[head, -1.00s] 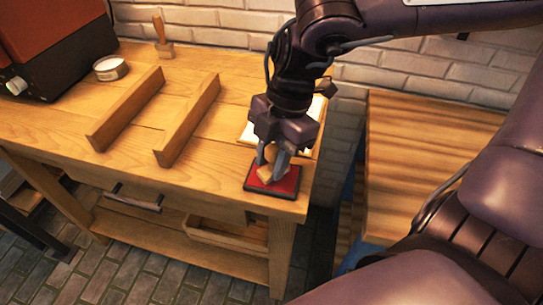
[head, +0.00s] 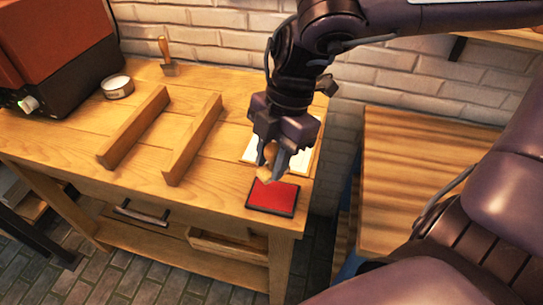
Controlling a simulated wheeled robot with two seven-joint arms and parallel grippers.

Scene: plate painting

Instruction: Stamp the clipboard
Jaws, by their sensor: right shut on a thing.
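My right gripper (head: 276,158) is shut on a wooden stamp (head: 265,174) and holds it just above the far left part of the red ink pad (head: 275,199). The pad has a dark rim and lies at the table's front right corner. The clipboard (head: 307,150), with white paper on it, lies behind the pad, partly hidden by my right gripper. My left gripper is not in view.
A second wooden stamp (head: 166,57) stands at the back of the table (head: 60,138). A round tin (head: 118,87) and two wooden rails (head: 193,140) are at the left and middle. A red and black machine (head: 50,45) stands at the far left. A brick wall is behind.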

